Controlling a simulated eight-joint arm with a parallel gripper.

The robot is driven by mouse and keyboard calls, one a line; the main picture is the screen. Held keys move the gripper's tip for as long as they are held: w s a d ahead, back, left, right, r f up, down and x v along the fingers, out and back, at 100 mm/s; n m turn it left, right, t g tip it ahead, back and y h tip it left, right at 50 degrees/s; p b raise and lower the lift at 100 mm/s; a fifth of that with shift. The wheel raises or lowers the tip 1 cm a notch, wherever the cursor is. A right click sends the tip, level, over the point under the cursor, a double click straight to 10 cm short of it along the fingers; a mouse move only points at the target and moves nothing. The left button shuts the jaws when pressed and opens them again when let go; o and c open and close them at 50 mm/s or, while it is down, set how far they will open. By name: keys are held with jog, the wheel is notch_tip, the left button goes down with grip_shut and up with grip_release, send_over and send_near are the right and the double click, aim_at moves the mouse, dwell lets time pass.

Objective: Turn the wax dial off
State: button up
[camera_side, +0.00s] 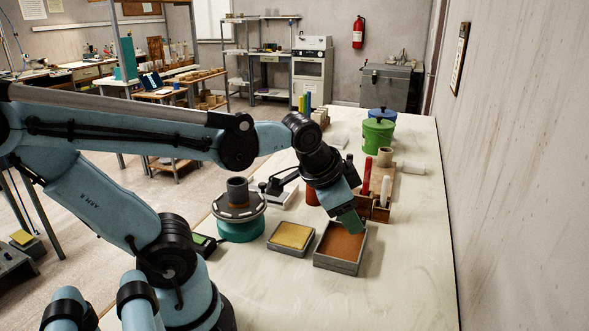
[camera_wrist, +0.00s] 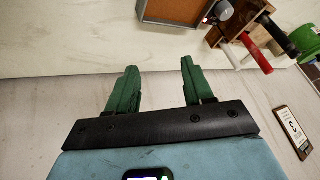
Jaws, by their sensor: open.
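A small dark device with a green face (camera_side: 205,243) sits at the table's left edge in the side view, too small to read. A turntable (camera_side: 239,214) with a brown cylinder on it stands to its right. My gripper (camera_side: 350,223) hangs above the rear of the brown-filled grey tray (camera_side: 342,268). In the wrist view, its two green fingers (camera_wrist: 160,86) stand wide apart with nothing between them. The arm hides part of the table behind it.
A yellow-filled tray (camera_side: 291,236) lies left of the brown one. A wooden rack (camera_side: 380,213) with red and white upright tools stands just right of my gripper. Green (camera_side: 378,137) and blue (camera_side: 383,114) lidded pots stand farther back. The front right of the table is clear, beside the wall.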

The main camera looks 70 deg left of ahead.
jog(key=w+a+m+g, duration=0.1)
jog(key=w+m, duration=0.1)
jog(key=m, duration=0.1)
jog(key=w+a+m+g+y, duration=0.1)
jog(key=a+m, duration=0.1)
jog(key=w+a+r+m+g, duration=0.1)
jog(key=w+m, duration=0.1)
jog(key=m, duration=0.1)
jog(key=shift+w+a+r+m+y, duration=0.1)
jog(key=shift+w+a+m+y, duration=0.2)
jog(key=shift+w+y, duration=0.1)
jog(key=shift+c, duration=0.6)
jog(key=w+a+f+m+g+y, duration=0.2)
jog(key=w+a+m+g, duration=0.1)
jog(key=w+a+m, duration=0.3)
jog(key=shift+m, duration=0.8)
jog(key=x, duration=0.3)
jog(key=d+x, duration=0.1)
jog(key=x, duration=0.3)
jog(key=s+x, duration=0.1)
jog(key=x, duration=0.3)
jog(key=shift+d+f, duration=0.15)
jog(key=shift+f, duration=0.15)
jog(key=shift+c, duration=0.2)
jog(key=c, duration=0.7)
